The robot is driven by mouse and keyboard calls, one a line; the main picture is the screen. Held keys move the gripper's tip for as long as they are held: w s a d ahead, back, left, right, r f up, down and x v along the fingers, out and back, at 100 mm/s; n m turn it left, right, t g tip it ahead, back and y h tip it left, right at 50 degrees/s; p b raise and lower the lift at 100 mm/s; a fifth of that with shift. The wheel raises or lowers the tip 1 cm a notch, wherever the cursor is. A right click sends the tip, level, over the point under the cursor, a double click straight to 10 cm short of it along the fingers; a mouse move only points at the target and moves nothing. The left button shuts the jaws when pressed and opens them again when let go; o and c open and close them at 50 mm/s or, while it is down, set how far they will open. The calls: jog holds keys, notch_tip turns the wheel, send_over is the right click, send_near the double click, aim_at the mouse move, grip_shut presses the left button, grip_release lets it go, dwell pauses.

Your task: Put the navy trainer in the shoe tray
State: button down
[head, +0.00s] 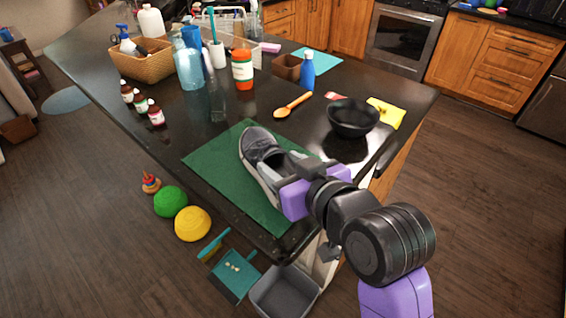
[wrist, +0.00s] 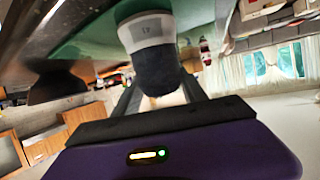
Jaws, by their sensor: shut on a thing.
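The navy trainer (head: 262,150), dark grey-blue with a pale sole, is on or just above the dark green mat (head: 222,158) at the counter's near corner. Its toe points away from me. My gripper (head: 288,178) is at its heel end, shut on it; the purple hand hides part of the heel. In the wrist view the dark and pale heel (wrist: 155,62) sits between the two fingers of my gripper (wrist: 160,88). A grey open tray (head: 284,292), which looks like the shoe tray, is on the floor below the counter corner, empty as far as I see.
A black bowl (head: 353,118), a yellow cloth (head: 386,113) and a wooden spoon (head: 292,105) lie beyond the mat. Small bottles (head: 141,104) stand at left. A teal dustpan (head: 234,275), a yellow ball (head: 192,223) and a green ball (head: 170,201) are on the floor.

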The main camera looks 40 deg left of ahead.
jog(key=c, duration=0.6)
grip_release()
jog(key=b+v, duration=0.2)
jog(key=v, duration=1)
